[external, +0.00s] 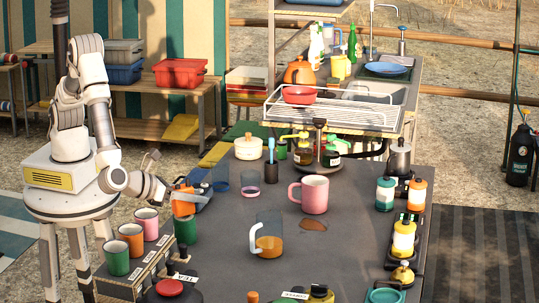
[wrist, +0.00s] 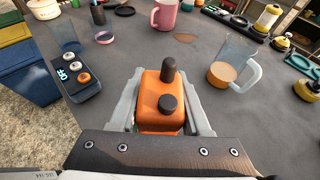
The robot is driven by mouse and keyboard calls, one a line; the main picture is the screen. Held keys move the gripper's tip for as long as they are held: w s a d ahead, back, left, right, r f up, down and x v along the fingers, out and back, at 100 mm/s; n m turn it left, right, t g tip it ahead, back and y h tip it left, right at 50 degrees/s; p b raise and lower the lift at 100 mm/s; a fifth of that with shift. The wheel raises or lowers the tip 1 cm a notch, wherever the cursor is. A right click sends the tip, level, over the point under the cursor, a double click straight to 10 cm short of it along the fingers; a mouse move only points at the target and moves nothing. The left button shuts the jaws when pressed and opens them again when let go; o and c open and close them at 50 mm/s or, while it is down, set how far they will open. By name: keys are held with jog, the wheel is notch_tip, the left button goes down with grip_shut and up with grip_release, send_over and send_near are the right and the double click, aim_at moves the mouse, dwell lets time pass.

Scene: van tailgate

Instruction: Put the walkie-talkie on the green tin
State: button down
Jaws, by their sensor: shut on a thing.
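The walkie-talkie is orange with a black antenna and a black knob. It sits upright between the fingers of my gripper (wrist: 160,105) in the wrist view, with the walkie-talkie (wrist: 160,90) filling the middle. In the external view the walkie-talkie (external: 184,204) is at the table's left side, with my gripper (external: 175,197) shut on it. A dark green cylinder, likely the green tin (external: 185,231), stands just below it in the picture. I cannot tell whether the two touch.
A dark device with knobs (wrist: 78,78) lies left of my gripper. A glass jug with orange contents (wrist: 232,68) stands to the right, a pink mug (external: 314,194) further back. Several mugs (external: 131,241) stand on a rack at the near left. The table's middle has bare room.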

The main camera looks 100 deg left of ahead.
jog(key=shift+f, duration=0.25)
jog(key=shift+f, duration=0.1)
jog(key=shift+f, duration=0.15)
jog(key=shift+c, duration=1.8)
grip_release()
jog(key=shift+r, duration=0.2)
jog(key=shift+s+d+r, duration=0.15)
jog(key=shift+d, duration=0.05)
jog(key=v, duration=1.1)
jog(key=shift+s+p, duration=0.2)
jog(key=shift+p, duration=0.1)
